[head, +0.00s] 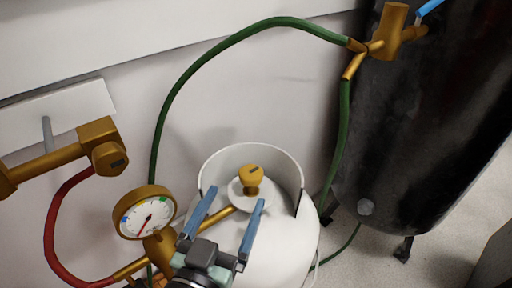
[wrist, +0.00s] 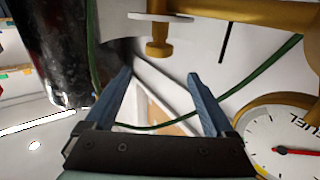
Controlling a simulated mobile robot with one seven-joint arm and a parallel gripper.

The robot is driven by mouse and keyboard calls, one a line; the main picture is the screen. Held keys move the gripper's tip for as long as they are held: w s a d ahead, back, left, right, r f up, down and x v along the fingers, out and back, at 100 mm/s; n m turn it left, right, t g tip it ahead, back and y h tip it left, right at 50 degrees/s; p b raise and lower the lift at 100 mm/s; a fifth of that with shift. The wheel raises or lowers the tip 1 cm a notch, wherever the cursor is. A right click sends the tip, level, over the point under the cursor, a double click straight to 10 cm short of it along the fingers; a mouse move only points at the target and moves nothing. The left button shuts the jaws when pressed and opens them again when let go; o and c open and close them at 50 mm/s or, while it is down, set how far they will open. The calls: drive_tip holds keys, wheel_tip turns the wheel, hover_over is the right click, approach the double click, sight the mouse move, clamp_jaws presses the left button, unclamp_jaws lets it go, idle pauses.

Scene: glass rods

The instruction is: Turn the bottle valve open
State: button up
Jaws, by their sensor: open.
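The white gas bottle (head: 285,240) stands at the bottom centre of the head view, with a curved collar around its top. Its brass valve knob (head: 252,175) sits on a pale disc inside the collar. My gripper (head: 236,197) has two blue fingers, spread apart and empty, just in front of the knob. In the wrist view, a brass knob on a pale disc, which looks like this valve knob (wrist: 159,46), lies beyond the open fingertips of my gripper (wrist: 158,78), roughly in line with the gap. I see no contact with the knob.
A round pressure gauge (head: 145,213) on brass fittings stands close left of my gripper. A brass wall fitting (head: 97,146) with a red hose (head: 50,225) is farther left. A green hose (head: 180,80) arches behind the bottle to a brass fitting by the dark tank (head: 425,130).

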sight(255, 166)
drive_tip(key=x, duration=0.4)
drive_tip(key=f+x, duration=0.1)
drive_tip(key=x, duration=0.7)
drive_tip(key=shift+d+f+b, duration=0.15)
drive_tip(key=shift+f+b, duration=0.15)
drive_tip(key=shift+b, duration=0.05)
drive_tip(key=c, duration=1.4)
